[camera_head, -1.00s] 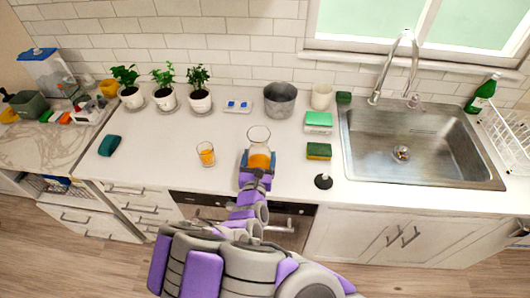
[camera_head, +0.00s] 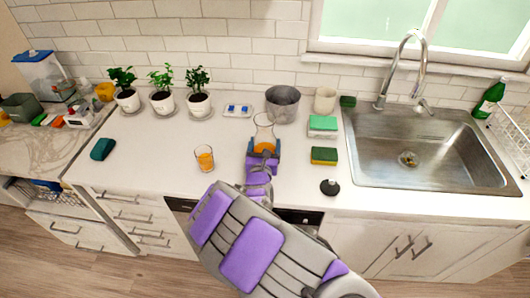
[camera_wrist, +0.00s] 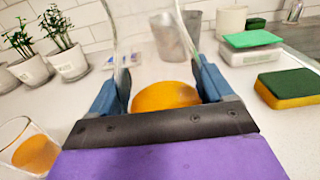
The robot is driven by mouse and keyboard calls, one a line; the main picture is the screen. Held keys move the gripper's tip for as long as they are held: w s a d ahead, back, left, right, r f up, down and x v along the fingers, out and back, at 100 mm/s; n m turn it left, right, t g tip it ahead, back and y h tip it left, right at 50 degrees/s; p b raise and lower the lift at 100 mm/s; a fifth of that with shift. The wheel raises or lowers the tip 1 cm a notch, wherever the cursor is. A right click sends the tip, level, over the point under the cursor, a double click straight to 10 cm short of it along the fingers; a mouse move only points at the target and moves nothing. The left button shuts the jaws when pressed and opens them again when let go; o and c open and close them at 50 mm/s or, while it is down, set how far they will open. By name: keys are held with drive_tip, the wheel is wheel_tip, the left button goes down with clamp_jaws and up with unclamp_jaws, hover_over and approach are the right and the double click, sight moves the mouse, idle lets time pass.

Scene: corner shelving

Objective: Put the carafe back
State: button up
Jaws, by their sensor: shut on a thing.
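A glass carafe (camera_head: 264,133) with orange juice in its lower part is upright over the counter. My gripper (camera_head: 264,153) is shut around it from the front. In the wrist view the carafe's juice (camera_wrist: 165,96) shows between the two blue fingers of my gripper (camera_wrist: 160,92), which press on its sides. The carafe's base is hidden, so I cannot tell if it touches the counter. A glass of orange juice (camera_head: 204,158) stands to the left; it also shows at the left edge of the wrist view (camera_wrist: 30,148).
A metal pot (camera_head: 282,103) stands just behind the carafe, with a cream cup (camera_head: 325,100) beside it. Sponges (camera_head: 324,156) and a black round object (camera_head: 329,187) lie to the right, before the sink (camera_head: 430,150). Potted plants (camera_head: 163,95) line the back left.

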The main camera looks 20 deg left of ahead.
drive_tip(key=shift+a+f+b, duration=0.15)
drive_tip(key=shift+a+f, duration=0.15)
drive_tip(key=shift+f, duration=0.2)
drive_tip(key=shift+a+f+b, duration=0.15)
drive_tip(key=shift+a+f, duration=0.1)
drive_tip(key=shift+f, duration=0.2)
drive_tip(key=shift+d+r, duration=0.15)
drive_tip(key=shift+d, duration=0.15)
drive_tip(key=o, duration=1.5)
drive_tip(key=shift+d, duration=0.25)
drive_tip(key=shift+c, duration=0.2)
drive_tip(key=shift+o, duration=1.3)
drive_tip(key=shift+d+r, duration=0.1)
drive_tip(key=shift+d, duration=0.15)
drive_tip(key=shift+s+a, duration=0.1)
drive_tip(key=shift+a, duration=0.3)
drive_tip(key=shift+s+a, duration=0.1)
drive_tip(key=shift+s, duration=0.2)
drive_tip(key=p+v, duration=0.2)
drive_tip(key=v, duration=0.9)
drive_tip(key=shift+s+p, duration=0.1)
drive_tip(key=shift+p, duration=0.2)
drive_tip(key=shift+d, duration=0.25)
